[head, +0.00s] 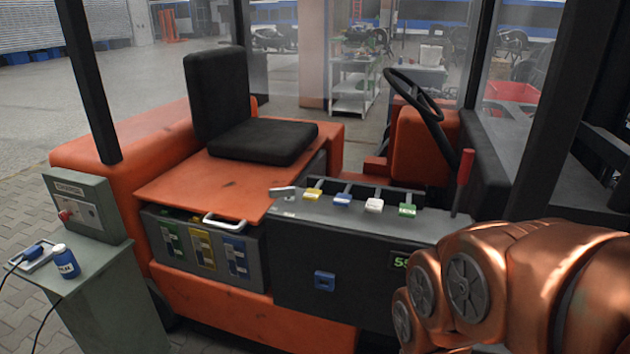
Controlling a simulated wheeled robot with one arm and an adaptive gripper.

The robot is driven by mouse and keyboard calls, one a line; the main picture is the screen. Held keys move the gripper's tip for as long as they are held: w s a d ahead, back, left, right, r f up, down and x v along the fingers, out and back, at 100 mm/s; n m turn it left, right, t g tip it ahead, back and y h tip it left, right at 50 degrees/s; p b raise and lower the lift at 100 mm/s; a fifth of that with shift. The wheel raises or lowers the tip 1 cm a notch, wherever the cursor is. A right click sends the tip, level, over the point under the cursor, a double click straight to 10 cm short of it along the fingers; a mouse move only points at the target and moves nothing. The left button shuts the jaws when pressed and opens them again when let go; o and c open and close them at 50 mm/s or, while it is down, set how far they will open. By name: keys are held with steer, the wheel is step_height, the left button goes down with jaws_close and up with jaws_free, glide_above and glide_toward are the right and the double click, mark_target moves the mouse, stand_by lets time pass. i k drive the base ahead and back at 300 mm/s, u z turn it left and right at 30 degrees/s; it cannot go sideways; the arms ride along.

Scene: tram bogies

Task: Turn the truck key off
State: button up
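The orange truck (240,308) stands in front of me with its dark console (355,230) facing me. A small light grey piece (283,192) lies flat at the console's left top edge. It may be the key, but it is too small to tell, and so is which way it is turned. A row of levers with yellow (312,195), blue (342,201), white (374,205) and green (407,211) tops is to its right. My copper-coloured arm covers the lower right, over part of the console's right end. My gripper is not in view.
A black seat (262,142), a steering wheel (413,94) and a red-handled lever (464,168) are on the truck. Dark posts (92,80) frame the cab. A grey pedestal (105,300) with a blue bottle (66,262) and control box (88,208) stands left. Paved floor is free farther left.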

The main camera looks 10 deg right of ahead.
mark_target(287, 193)
steer(key=u, duration=0.1)
steer(key=i, duration=1)
steer(key=u, duration=0.9)
